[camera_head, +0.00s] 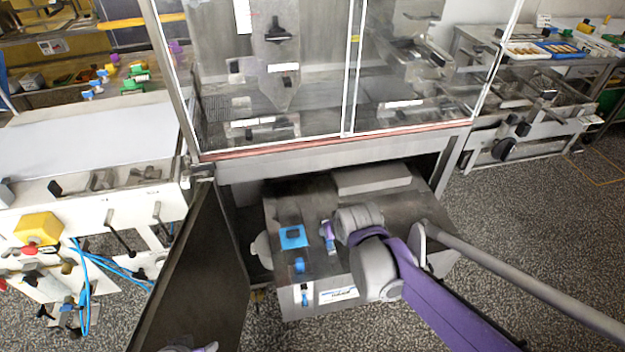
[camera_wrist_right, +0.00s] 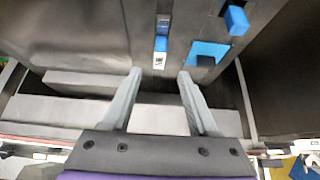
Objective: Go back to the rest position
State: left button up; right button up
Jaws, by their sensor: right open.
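My right arm (camera_head: 440,300), purple and grey, reaches in from the lower right in the head view, over a grey metal box under a glass-fronted machine. My right gripper (camera_wrist_right: 160,75) shows in the right wrist view with two grey fingers apart and nothing between them. Beyond the fingers are the dark box face, a blue square plate (camera_wrist_right: 205,52) and a blue-and-white fitting (camera_wrist_right: 161,42). In the head view the fingers are hard to make out.
The grey box (camera_head: 283,215) sticks out below the glass cabinet (camera_head: 270,70). A dark door panel (camera_head: 195,270) stands open left of it. A grey bar (camera_head: 520,280) runs from the box to the lower right. Open speckled floor (camera_head: 545,225) lies right.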

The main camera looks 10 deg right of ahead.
jog(key=s+d+r+p, duration=0.1)
jog(key=s+r+p, duration=0.1)
jog(key=s, duration=0.8)
jog(key=s+d+r+g+p, duration=0.1)
jog(key=s+r+p, duration=0.1)
jog(key=s, duration=0.9)
jog(key=shift+d+r+p, duration=0.35)
jog(key=shift+r+p, duration=0.05)
jog(key=shift+p, duration=0.35)
jog(key=shift+w, duration=0.1)
jog(key=shift+c, duration=0.2)
